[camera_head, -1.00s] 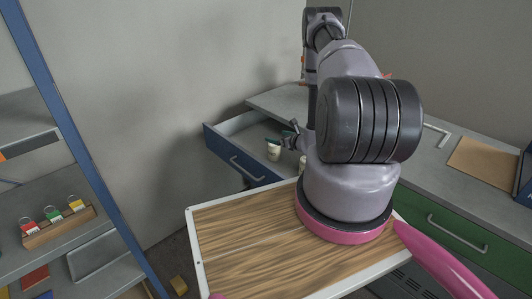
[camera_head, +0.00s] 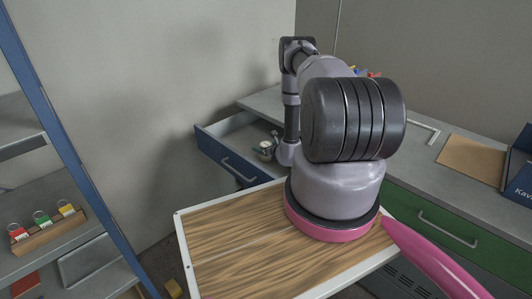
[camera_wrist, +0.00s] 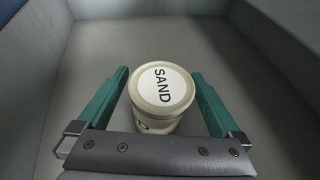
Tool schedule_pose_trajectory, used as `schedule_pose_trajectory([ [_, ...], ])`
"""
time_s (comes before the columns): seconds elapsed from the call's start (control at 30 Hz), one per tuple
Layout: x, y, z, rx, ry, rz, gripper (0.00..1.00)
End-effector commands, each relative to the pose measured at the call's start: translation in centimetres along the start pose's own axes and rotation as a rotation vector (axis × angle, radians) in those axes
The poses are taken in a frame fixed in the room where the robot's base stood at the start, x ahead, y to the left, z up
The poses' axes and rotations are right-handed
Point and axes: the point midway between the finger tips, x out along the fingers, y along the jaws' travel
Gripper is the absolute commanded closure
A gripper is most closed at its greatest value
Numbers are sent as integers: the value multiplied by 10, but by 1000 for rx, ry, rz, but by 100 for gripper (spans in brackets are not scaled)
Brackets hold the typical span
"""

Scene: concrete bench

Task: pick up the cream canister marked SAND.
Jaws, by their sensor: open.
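The cream canister (camera_wrist: 161,94) has a round lid with a white label reading SAND. It stands upright inside the open blue-fronted drawer (camera_head: 226,160), and a small part of the canister (camera_head: 266,153) shows in the head view. My gripper (camera_wrist: 161,84) is open, with one teal finger on each side of the canister. A gap shows between the canister and each finger. The lower part of the canister is partly hidden by the gripper's body. In the head view my arm hides much of the drawer's right side.
The drawer's grey walls (camera_wrist: 30,75) rise around the canister, with bare floor beyond it. The grey bench top (camera_head: 268,102) lies beside the drawer. A shelf rack with a blue post (camera_head: 68,140) stands at the left. A brown board (camera_head: 470,158) lies on the bench at right.

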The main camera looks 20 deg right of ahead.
Motion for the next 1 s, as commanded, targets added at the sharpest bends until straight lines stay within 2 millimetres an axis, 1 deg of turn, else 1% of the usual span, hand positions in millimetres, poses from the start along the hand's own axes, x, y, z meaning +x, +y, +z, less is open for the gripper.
schedule_pose_trajectory([
  [0.03, 6, 0, 1, -1, -2, -1, 0],
  [0.13, 11, 0, 1, -1, -1, -1, 0],
  [0.33, 12, -1, 1, 0, -1, -1, 0],
  [0.37, 12, -1, 1, 0, -1, -1, 4],
  [0.4, 12, -1, 1, 0, -1, -1, 19],
  [0.47, 12, -1, 1, 0, -1, -1, 42],
  [0.5, 12, -1, 1, 0, -1, -1, 57],
  [0.57, 12, -1, 1, 0, -1, -1, 80],
  [0.6, 12, -1, 1, -1, -1, -1, 96],
  [0.63, 12, -1, 1, 0, -1, -1, 100],
  [0.87, 12, -1, 2, -1, -2, -1, 100],
  [1.0, 9, -1, 8, 0, -2, -1, 100],
])
